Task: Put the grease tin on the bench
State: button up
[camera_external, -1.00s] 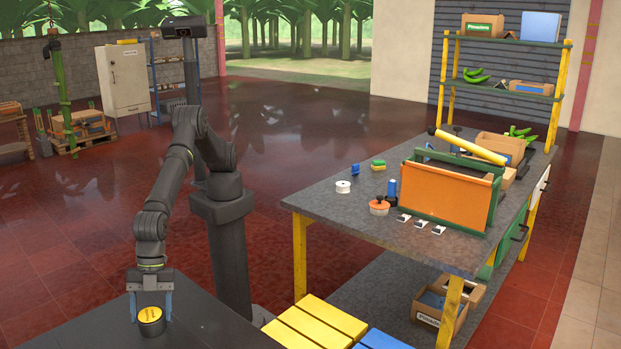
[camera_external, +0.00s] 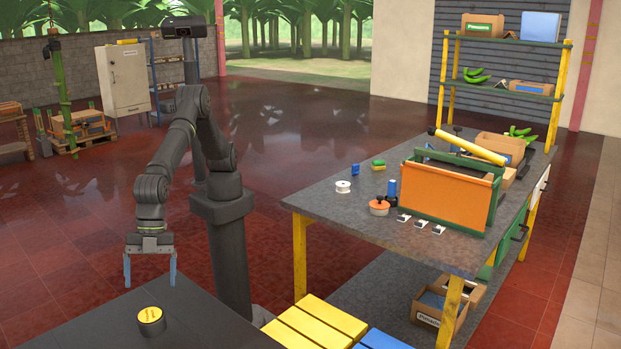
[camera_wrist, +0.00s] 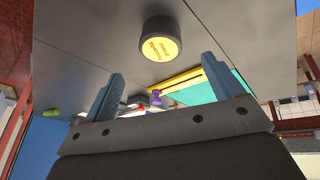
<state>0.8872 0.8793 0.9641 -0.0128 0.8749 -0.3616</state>
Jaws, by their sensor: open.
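The grease tin (camera_external: 151,321), black with a yellow lid, stands upright on a dark flat surface (camera_external: 205,325) in the foreground. It also shows in the wrist view (camera_wrist: 160,40), its lettered lid facing the camera. My gripper (camera_external: 150,274) is above and slightly behind the tin, apart from it, with its blue fingers spread and nothing between them. The wrist view shows both fingers (camera_wrist: 164,70) wide apart, with the tin beyond their tips. The grey-topped workbench (camera_external: 330,205) with yellow legs stands to the right.
An orange and green toolbox (camera_external: 440,195), an orange-and-black item (camera_external: 379,206), a white roll (camera_external: 343,187) and small clips are on the workbench. Its front left corner is clear. A yellow slatted surface (camera_external: 315,322) lies between the dark surface and the workbench.

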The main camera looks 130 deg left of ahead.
aim_at(151, 312)
jog(key=shift+v, duration=1.7)
jog(key=x, duration=1.2)
jog(key=shift+f, duration=0.35)
jog(key=shift+r, duration=1.4)
jog(key=shift+f, duration=0.1)
